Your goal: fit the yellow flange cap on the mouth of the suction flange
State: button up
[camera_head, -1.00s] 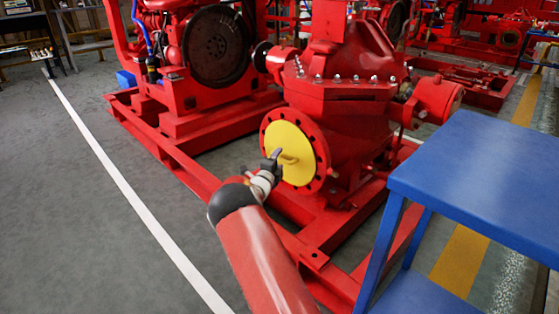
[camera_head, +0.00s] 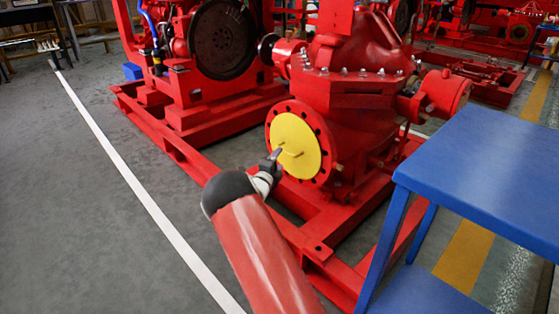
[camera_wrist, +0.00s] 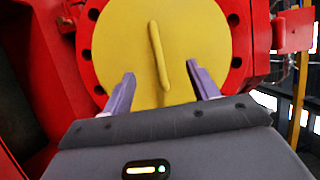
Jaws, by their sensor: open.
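The yellow flange cap (camera_head: 297,146) sits at the mouth of the red suction flange (camera_head: 323,176), with the ring of bolt holes showing around it. In the wrist view the cap (camera_wrist: 195,35) fills the middle, with its bar handle (camera_wrist: 158,55) standing nearly upright. The red flange rim (camera_wrist: 88,50) shows on both sides of the cap. My gripper (camera_head: 274,160) is just in front of the cap's lower left part. In the wrist view my gripper (camera_wrist: 160,82) is open, its two fingers on either side of the handle's lower end and apart from it.
A blue table (camera_head: 490,165) stands at the right, close to the pump (camera_head: 355,90). The red base frame (camera_head: 310,250) runs below the flange. The grey floor (camera_head: 90,220) at the left is clear.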

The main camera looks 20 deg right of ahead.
jog(key=shift+s+a, duration=0.15)
jog(key=shift+a, duration=0.05)
dwell(0.3)
jog(key=shift+s+a, duration=0.4)
jog(key=shift+a, duration=0.5)
jog(key=shift+s+a, duration=0.35)
jog(key=shift+a, duration=0.55)
jog(key=shift+s+a, duration=0.4)
jog(key=shift+a, duration=0.5)
